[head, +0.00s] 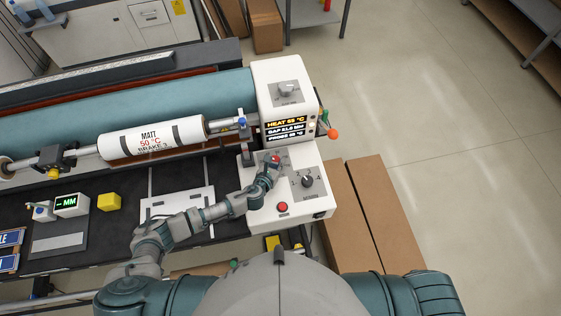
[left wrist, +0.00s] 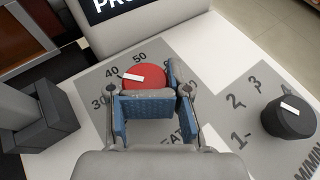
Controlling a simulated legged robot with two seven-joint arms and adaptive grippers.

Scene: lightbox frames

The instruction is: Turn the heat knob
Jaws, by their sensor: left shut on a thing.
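The heat knob (left wrist: 143,74) is red with a white pointer mark that points left, toward the 40 on the printed scale. It also shows in the head view (head: 276,158) on the white control panel (head: 268,217). My left gripper (head: 272,166) is on the knob from above; in the left wrist view its blue-padded fingers (left wrist: 145,95) stand around it, shut on it. They hide part of the scale and of the heat label. The display (head: 286,127) has a heat line that seems to read 65 °C. My right gripper is out of view.
A black numbered knob (head: 307,181) is right of the heat knob, and a red button (head: 282,207) sits nearer me. A grey knob (head: 286,90) is on the upper housing. The white roll (head: 150,140) is printed MATT, 50 °C. Cardboard boxes (head: 375,215) stand at right.

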